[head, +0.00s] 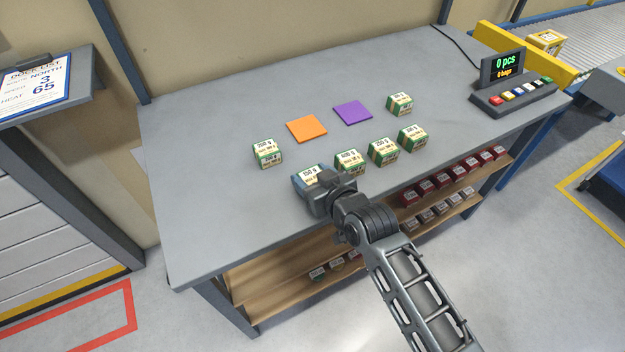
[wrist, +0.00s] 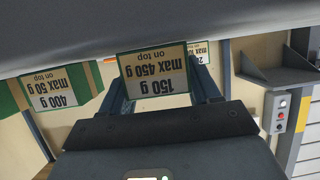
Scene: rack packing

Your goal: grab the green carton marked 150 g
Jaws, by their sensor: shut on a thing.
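The green carton marked 150 g (head: 311,174) is at the front of the grey table, partly hidden by my gripper (head: 312,182). In the wrist view its label (wrist: 155,72) shows upside down, reading 150 g, max 450 g on top, with a green edge. The blue fingers of my gripper (wrist: 162,88) stand on either side of the carton and are shut on it. I cannot tell whether the carton touches the table or is slightly raised.
A 400 g carton (head: 349,161) stands close to the right, with two more cartons (head: 383,151) beyond it. Another carton (head: 267,153) is to the left. An orange square (head: 306,128) and a purple square (head: 352,112) lie behind. A button console (head: 513,96) is at the right end.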

